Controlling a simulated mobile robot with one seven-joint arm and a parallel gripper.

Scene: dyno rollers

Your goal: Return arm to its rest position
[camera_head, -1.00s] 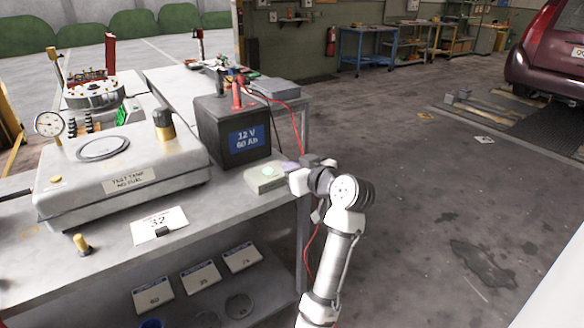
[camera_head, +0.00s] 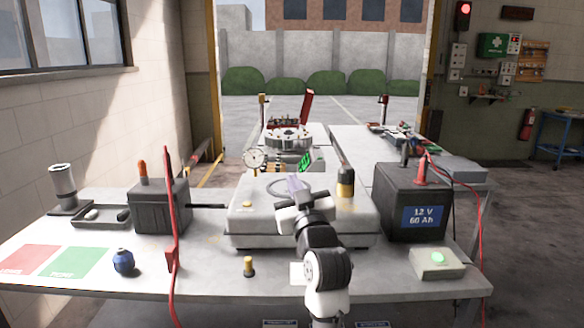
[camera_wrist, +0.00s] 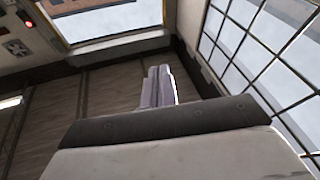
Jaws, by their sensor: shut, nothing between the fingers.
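My gripper (camera_head: 296,188) is in the middle of the head view, raised in front of the white test tank (camera_head: 262,222) and hiding part of its top. Its pale fingers point away from me and are shut with nothing between them. In the wrist view the fingers (camera_wrist: 158,88) stand close together beyond the dark gripper body, with only wall, windows and floor behind them. My arm folds up from the bottom of the head view and covers part of the white card at the bench front.
A black 12 V battery (camera_head: 400,205) and a box with a green button (camera_head: 436,262) stand right. A red cable (camera_head: 172,235), a dark box (camera_head: 160,207) and a blue knob-like object (camera_head: 123,261) are left. Red and green pads (camera_head: 80,262) lie on the bench (camera_head: 210,285).

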